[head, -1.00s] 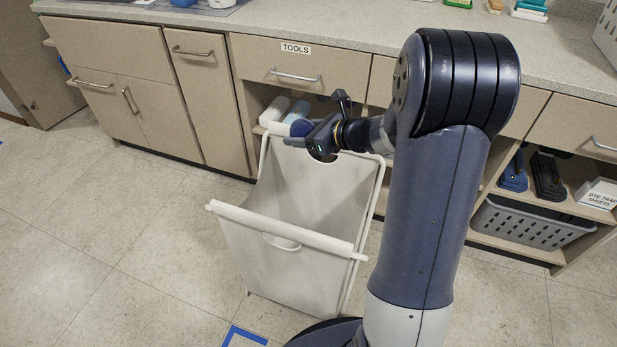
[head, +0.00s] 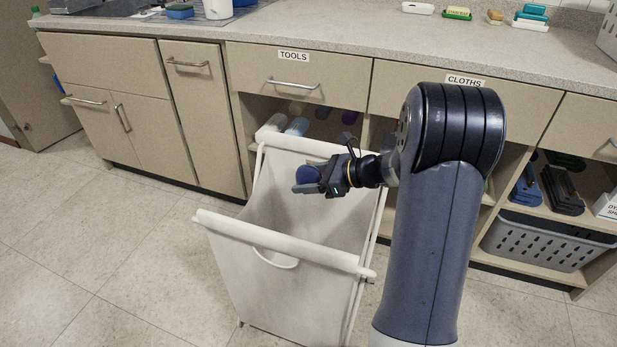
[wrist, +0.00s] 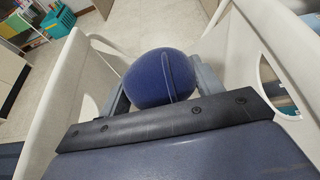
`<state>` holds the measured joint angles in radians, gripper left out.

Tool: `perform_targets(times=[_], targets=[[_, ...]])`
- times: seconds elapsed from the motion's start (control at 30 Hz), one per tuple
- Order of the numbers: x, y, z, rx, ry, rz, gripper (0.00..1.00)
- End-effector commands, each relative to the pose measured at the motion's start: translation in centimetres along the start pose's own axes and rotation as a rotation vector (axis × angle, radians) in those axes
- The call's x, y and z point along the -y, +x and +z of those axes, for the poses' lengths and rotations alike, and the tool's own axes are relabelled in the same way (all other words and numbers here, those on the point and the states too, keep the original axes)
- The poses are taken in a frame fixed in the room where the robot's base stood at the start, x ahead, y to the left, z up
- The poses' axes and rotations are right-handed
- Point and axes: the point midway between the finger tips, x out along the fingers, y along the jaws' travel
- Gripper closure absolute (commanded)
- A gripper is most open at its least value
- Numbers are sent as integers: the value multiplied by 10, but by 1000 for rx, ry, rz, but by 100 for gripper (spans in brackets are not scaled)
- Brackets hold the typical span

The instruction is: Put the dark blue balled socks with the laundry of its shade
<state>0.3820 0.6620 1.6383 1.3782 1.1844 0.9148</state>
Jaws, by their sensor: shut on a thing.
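The dark blue balled socks (head: 307,175) are held in my gripper (head: 306,182), which is shut on them. In the wrist view the socks (wrist: 160,78) fill the space between the two fingers (wrist: 158,90). A white laundry hamper (head: 270,234) stands in front of the cabinets. My gripper and the socks are over the hamper's open top, near its back rim. Canvas walls of the hamper (wrist: 66,85) show on both sides in the wrist view. The hamper's bottom is hidden, so I cannot tell whether laundry lies in it.
Cabinets with a TOOLS drawer (head: 290,74) and a speckled counter (head: 330,38) run behind the hamper. Bottles (head: 297,126) stand on the open shelf behind it. A grey basket (head: 545,240) sits on the lower right shelf. The floor (head: 120,250) at left is clear.

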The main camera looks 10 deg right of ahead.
Motion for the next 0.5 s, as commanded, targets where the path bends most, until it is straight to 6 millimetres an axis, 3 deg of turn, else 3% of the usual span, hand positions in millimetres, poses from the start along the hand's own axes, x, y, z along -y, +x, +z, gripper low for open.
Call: perform_targets(times=[0.03,0.13,0.5], targets=[[0,5,-11,0,0,0,61],[0,8,-19,0,0,0,61],[0,9,-22,0,0,-1,61]])
